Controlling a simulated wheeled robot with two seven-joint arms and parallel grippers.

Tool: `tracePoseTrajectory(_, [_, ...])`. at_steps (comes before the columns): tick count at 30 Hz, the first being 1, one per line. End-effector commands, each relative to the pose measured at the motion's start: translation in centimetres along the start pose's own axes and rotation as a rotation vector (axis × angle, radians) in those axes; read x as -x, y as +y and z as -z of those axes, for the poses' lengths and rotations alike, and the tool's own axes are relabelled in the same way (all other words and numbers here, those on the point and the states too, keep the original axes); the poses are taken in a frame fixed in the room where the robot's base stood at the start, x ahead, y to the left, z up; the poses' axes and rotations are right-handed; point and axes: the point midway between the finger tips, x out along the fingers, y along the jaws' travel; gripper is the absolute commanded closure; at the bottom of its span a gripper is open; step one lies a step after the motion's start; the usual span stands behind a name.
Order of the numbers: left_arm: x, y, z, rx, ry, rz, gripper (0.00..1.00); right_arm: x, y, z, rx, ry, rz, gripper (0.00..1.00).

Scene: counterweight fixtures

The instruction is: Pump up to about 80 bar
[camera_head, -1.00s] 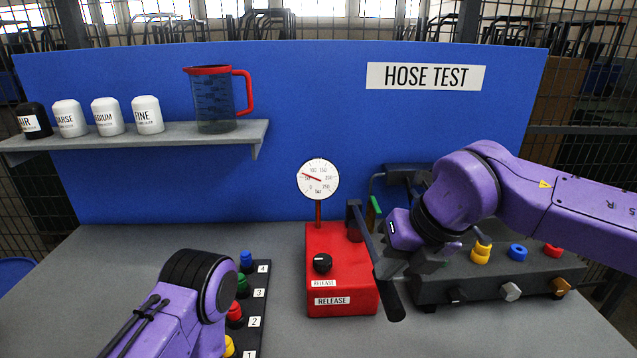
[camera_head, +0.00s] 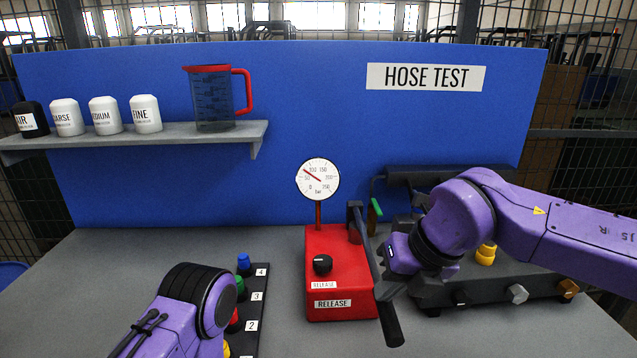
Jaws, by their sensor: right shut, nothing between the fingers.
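The red pump box (camera_head: 335,270) stands mid-bench, with a black knob (camera_head: 322,264) and RELEASE labels on its front. A round white gauge (camera_head: 318,180) stands on a red stem above it; its needle points up-left, between the 50 and 100 marks. The long black pump lever (camera_head: 392,327) runs along the box's right side, tilted down toward me. My right gripper (camera_head: 385,262) is shut with nothing between its fingers, right beside the lever; whether it touches is unclear. My left arm is at lower left, its gripper out of sight.
A dark block with coloured fittings (camera_head: 487,256) and knobs stands behind and right of my right arm. A numbered strip of coloured plugs (camera_head: 247,300) lies beside my left arm. A shelf (camera_head: 190,134) holds a jug (camera_head: 213,100) and several bottles.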

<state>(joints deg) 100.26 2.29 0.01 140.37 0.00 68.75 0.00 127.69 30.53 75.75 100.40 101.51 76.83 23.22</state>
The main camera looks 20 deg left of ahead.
Motion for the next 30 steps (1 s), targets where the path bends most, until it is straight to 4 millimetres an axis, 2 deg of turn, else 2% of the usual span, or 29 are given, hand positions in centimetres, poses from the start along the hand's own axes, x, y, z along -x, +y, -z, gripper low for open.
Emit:
tracePoseTrajectory(5, [-0.7, 0.1, -0.3, 0.0, 0.0, 0.0, 0.31, -1.1, -0.5, 0.3, -0.001, 0.0, 0.002, 1.0])
tracePoseTrajectory(9, [0.0, 0.0, 0.0, 0.0, 0.0, 0.0, 0.31, -0.3, -0.2, 0.0, -0.001, -0.001, 0.002, 1.0])
tracePoseTrajectory(11, [1.2, -0.1, 0.5, 0.0, 0.0, 0.0, 0.31, 0.9, 0.2, -0.4, 0.0, -0.001, 0.002, 1.0])
tracePoseTrajectory(18, [7.5, -0.7, 3.1, 0.0, 0.0, 0.0, 0.31, 7.8, 2.6, -2.6, 0.0, -0.001, 0.001, 1.0])
tracePoseTrajectory(21, [9.2, -0.8, 3.8, 0.0, 0.0, 0.0, 0.31, 9.7, 3.3, -3.2, 0.0, 0.0, 0.0, 1.0])
tracePoseTrajectory(30, [8.6, -0.8, 3.5, 0.0, 0.0, 0.0, 0.31, 9.2, 3.1, -3.0, 0.0, 0.001, 0.001, 1.0])
